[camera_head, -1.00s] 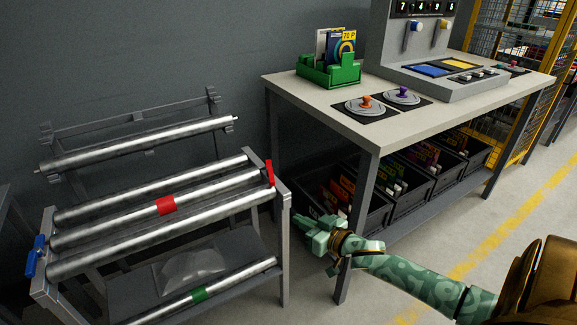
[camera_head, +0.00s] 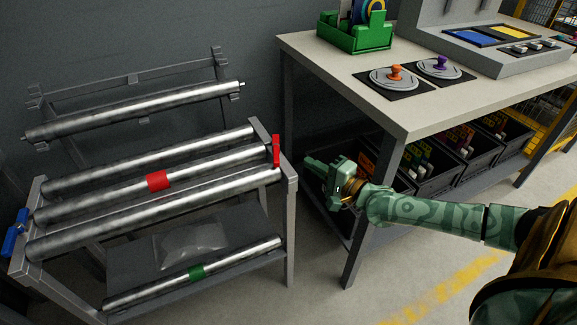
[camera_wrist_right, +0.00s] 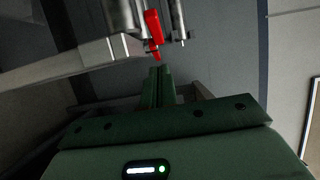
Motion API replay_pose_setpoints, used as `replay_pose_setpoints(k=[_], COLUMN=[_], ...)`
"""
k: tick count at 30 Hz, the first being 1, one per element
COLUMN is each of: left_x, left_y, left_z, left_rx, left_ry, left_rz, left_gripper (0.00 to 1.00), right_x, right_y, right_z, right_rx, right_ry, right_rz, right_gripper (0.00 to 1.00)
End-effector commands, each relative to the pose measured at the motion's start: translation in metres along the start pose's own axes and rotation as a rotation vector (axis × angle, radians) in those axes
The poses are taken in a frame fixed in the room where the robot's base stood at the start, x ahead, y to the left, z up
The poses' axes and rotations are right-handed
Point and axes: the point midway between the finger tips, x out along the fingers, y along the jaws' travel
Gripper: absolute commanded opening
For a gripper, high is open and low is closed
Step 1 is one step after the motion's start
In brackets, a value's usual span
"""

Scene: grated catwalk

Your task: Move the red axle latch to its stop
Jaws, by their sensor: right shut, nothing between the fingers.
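The red axle latch (camera_head: 276,150) is a small upright red lever at the right end of the roller rack's frame. It also shows in the right wrist view (camera_wrist_right: 154,32), just beyond the fingertips. My right gripper (camera_head: 308,163) is shut and empty, to the right of the latch with a gap between them. In the right wrist view its closed fingers (camera_wrist_right: 160,72) point toward the latch's lower end, apart from it. The latch's stop cannot be made out. My left gripper is not in view.
The rack (camera_head: 289,185) holds several metal rollers, one with a red band (camera_head: 158,181). A blue latch (camera_head: 16,234) sits at its left end. A workbench (camera_head: 330,75) stands right, with black bins (camera_head: 440,180) beneath. A lower roller has a green band (camera_head: 196,272).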

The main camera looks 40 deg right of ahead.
Motion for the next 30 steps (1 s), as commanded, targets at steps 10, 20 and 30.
replay_pose_setpoints(k=[10, 20, 30], left_x=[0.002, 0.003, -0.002], left_y=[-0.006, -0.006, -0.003], left_z=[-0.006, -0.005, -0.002], left_rx=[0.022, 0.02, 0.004], left_ry=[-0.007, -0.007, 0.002], left_rz=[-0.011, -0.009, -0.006], left_gripper=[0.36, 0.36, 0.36], right_x=[0.044, 0.049, 0.05], right_y=[-0.001, -0.001, -0.004], right_z=[0.023, 0.028, 0.031], right_rx=[0.001, -0.003, 0.001], right_ry=[0.001, 0.0, 0.022], right_rz=[-0.002, 0.0, -0.004], right_gripper=[0.0, 0.0, 0.0])
